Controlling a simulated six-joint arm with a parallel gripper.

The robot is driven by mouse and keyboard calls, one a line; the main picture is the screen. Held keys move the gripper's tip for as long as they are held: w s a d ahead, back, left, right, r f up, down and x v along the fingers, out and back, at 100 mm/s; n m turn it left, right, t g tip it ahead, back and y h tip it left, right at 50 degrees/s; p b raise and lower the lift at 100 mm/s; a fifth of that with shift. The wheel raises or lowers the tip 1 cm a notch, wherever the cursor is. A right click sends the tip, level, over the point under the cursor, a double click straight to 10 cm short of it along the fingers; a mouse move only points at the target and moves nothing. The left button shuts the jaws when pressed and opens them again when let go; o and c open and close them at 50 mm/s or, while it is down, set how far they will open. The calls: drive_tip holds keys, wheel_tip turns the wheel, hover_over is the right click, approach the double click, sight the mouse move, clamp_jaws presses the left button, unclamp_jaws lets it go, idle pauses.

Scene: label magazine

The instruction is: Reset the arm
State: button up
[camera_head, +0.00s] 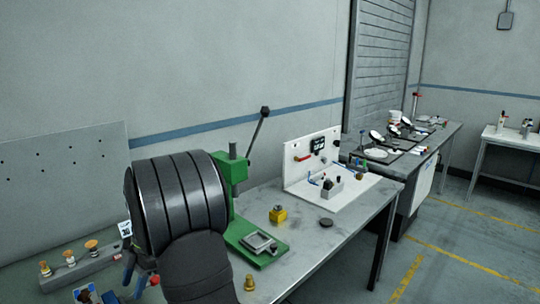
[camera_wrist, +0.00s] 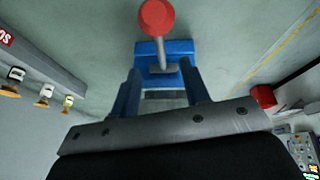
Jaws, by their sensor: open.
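My gripper (camera_wrist: 161,78) shows in the wrist view with its two blue fingers apart. Below and between the fingers is a blue block (camera_wrist: 178,46) with a grey rod and a red ball knob (camera_wrist: 157,17). I see nothing clamped between the fingers, and I cannot tell whether they touch the block. In the head view my dark arm covers the lower left, and part of my gripper (camera_head: 133,274) shows at its left edge, low near the bench. Its fingertips are mostly hidden there.
A green lever press (camera_head: 236,172) stands right beside my arm. A grey rack (camera_head: 80,269) with several brass-topped pieces is at the left.

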drive_tip(key=shift+v, duration=3.1)
drive_tip(key=shift+s+a, duration=0.15)
drive_tip(key=x, duration=0.6)
drive_tip(key=shift+w+d+f, duration=0.2)
drive_tip(key=shift+f, duration=0.15)
drive_tip(key=shift+w+d+f+g+y, duration=0.15)
drive_tip(key=shift+f+g+y, duration=0.05)
drive_tip(key=shift+g+y, duration=0.35)
drive_tip(key=shift+w+d+f+g+y, duration=0.15)
drive_tip(key=shift+f+g+y, duration=0.1)
drive_tip(key=shift+g+y, duration=0.25)
drive_tip(key=shift+w+d+f+g+y, duration=0.15)
drive_tip(key=shift+f+g+y, duration=0.25)
drive_tip(key=shift+g+y, duration=0.3)
drive_tip(key=shift+w+d+f+g+y, duration=0.1)
drive_tip(key=shift+f+g+y, duration=0.4)
drive_tip(key=shift+y, duration=0.25)
drive_tip(key=shift+a+r, duration=0.1)
drive_tip(key=shift+r, duration=0.1)
